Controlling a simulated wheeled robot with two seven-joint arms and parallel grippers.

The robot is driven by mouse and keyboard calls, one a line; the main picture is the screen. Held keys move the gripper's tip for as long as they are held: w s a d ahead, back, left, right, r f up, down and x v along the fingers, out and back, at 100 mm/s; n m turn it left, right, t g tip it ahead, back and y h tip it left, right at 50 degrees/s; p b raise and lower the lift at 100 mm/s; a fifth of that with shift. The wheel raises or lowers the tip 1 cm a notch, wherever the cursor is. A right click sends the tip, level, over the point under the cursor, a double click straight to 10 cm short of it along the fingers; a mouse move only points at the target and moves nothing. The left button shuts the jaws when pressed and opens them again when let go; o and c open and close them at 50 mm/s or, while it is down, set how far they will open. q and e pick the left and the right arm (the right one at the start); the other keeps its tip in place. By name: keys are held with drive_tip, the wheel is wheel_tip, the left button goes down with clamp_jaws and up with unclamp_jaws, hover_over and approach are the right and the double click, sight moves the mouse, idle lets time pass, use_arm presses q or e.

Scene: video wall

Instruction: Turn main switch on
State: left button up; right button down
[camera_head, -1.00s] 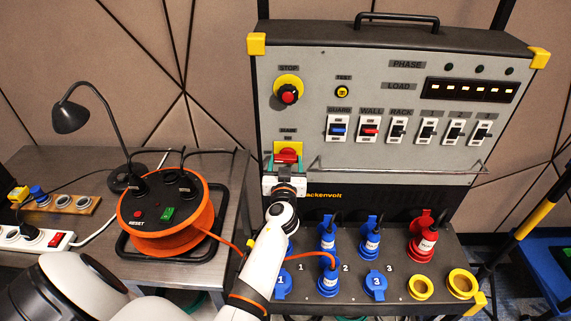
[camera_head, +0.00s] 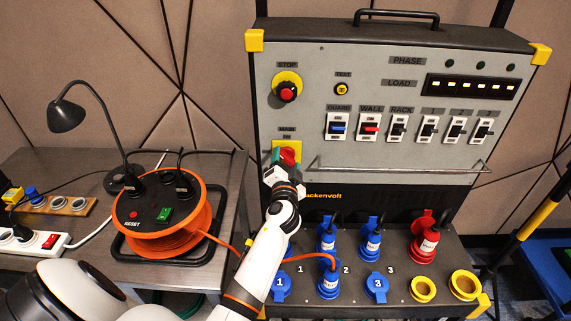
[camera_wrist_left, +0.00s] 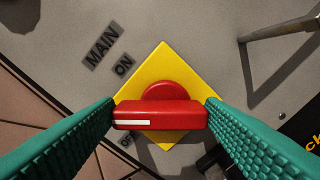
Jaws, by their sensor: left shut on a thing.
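The main switch is a red rotary handle (camera_head: 289,154) on a yellow plate (camera_head: 277,146), low on the left of the grey panel. In the left wrist view the red handle (camera_wrist_left: 160,115) lies diagonally across the yellow plate (camera_wrist_left: 164,66), with a white mark near one end. ON and MAIN labels show beside the plate; another label is partly hidden. My left gripper (camera_head: 284,160) is shut on the handle and its wrist is rolled. Its green fingers (camera_wrist_left: 160,118) touch the handle's two ends. My right gripper is not in view.
A metal rail (camera_head: 400,170) runs just right of the switch. The red stop button (camera_head: 287,92) is above it, and breaker switches (camera_head: 370,127) are to the right. Blue sockets (camera_head: 328,285) and an orange cable reel (camera_head: 160,225) are below and left.

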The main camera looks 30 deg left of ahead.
use_arm(q)
drive_tip(key=m, duration=0.4)
drive_tip(key=shift+d+m, duration=0.1)
drive_tip(key=shift+m, duration=0.2)
drive_tip(key=shift+w+m+p, duration=0.1)
drive_tip(key=shift+m+p, duration=0.25)
drive_tip(key=shift+m, duration=1.55)
drive_tip(key=o, duration=1)
drive_tip(key=shift+w+f, duration=0.1)
drive_tip(key=b+v, duration=0.2)
drive_tip(key=v, duration=1)
